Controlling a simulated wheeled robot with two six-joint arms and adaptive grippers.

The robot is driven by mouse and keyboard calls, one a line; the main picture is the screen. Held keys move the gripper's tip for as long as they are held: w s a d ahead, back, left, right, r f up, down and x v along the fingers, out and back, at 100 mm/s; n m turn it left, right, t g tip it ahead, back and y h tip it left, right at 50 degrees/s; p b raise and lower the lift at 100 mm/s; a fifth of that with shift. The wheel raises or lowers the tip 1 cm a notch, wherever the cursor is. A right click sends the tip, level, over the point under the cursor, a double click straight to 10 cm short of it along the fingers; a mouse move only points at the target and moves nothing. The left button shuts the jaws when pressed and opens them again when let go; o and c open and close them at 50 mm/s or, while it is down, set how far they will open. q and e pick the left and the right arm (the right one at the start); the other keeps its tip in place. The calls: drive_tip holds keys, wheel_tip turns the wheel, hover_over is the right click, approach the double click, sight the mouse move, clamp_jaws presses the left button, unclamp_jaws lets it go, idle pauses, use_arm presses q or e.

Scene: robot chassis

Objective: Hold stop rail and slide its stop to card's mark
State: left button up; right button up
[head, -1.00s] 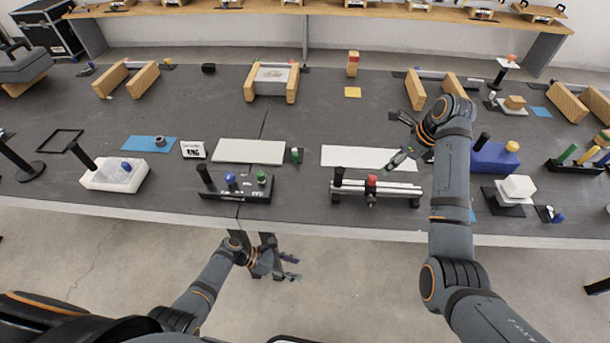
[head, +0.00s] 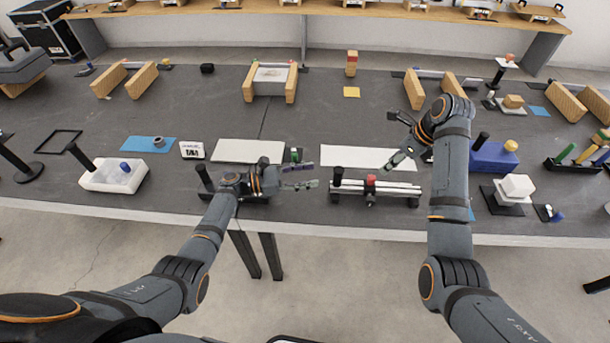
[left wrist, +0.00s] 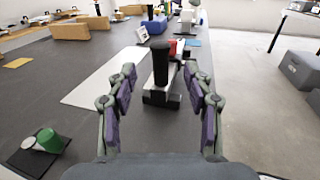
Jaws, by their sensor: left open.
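The stop rail (head: 400,188) is a silver rail on black feet near the table's front edge. A black upright post (head: 338,174) stands at its left end, and a red stop (head: 371,181) sits near its middle. My left gripper (head: 308,175) is open, left of the post and apart from it. In the left wrist view, the post (left wrist: 161,68) appears between the open fingers, with the red stop (left wrist: 177,47) beyond. My right gripper (head: 391,141) is open above the white panel, behind the rail.
A white panel (head: 345,157) lies behind the rail. A black fixture (head: 262,192) sits partly hidden under my left arm. A blue box (head: 490,157) stands right of my right arm.

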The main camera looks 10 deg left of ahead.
sight(339, 169)
use_arm(q)
drive_tip(key=x, duration=1)
drive_tip(key=shift+c, duration=0.3)
clamp_jaws()
idle(0.7)
